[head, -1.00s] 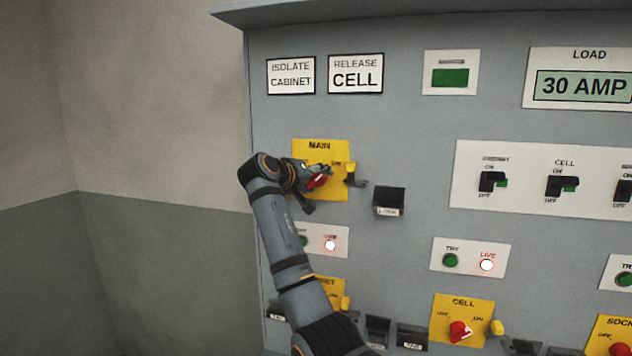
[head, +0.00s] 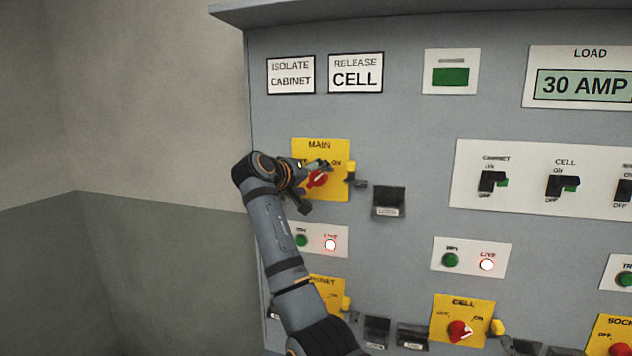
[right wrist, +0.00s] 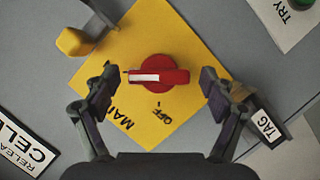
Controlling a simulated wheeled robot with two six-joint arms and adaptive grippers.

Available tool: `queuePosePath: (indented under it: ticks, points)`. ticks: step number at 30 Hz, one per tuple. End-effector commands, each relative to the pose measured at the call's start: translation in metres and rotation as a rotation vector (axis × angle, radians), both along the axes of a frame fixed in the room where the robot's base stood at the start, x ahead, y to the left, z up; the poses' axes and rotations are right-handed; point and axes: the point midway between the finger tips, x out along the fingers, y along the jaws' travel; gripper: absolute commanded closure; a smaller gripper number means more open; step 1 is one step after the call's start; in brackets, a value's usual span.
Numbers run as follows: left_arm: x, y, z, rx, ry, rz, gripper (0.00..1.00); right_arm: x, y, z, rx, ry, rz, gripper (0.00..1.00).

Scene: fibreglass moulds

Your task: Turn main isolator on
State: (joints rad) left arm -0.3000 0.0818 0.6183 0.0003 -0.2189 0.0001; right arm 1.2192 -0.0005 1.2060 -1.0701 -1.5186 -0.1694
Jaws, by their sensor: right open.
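The main isolator is a red rotary handle (right wrist: 158,76) with a white stripe on a yellow plate (head: 335,190) marked MAIN. In the head view the red handle (head: 317,179) is partly hidden by my gripper, and its white-striped end points up and right, towards the ON mark. My right gripper (head: 318,168) is at the plate. In the right wrist view the open fingers (right wrist: 157,87) stand on either side of the handle, with gaps at both ends. An OFF mark shows beside the handle there. My left gripper is not in view.
A yellow tab (head: 351,169) sticks out at the plate's right edge, with a black lock holder (head: 389,201) beyond it. Below are a green TRY button (head: 302,240) and a lit LIVE lamp (head: 330,245). The cell isolator (head: 459,331) is lower right.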

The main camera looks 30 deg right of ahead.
Motion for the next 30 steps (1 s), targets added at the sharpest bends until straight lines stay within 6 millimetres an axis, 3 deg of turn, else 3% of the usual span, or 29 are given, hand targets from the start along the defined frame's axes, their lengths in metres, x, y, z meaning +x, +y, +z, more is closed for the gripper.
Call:
queuePosePath:
  ticks: [6,13,30]
  points:
    - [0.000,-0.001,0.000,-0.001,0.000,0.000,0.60,-0.020,0.049,0.014,0.003,-0.003,0.005,0.16]
    - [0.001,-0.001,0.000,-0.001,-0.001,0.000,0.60,-0.037,0.084,0.026,0.003,-0.002,0.003,0.16]
    - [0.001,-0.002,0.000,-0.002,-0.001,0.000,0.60,-0.041,0.092,0.029,0.001,-0.001,0.000,0.16]
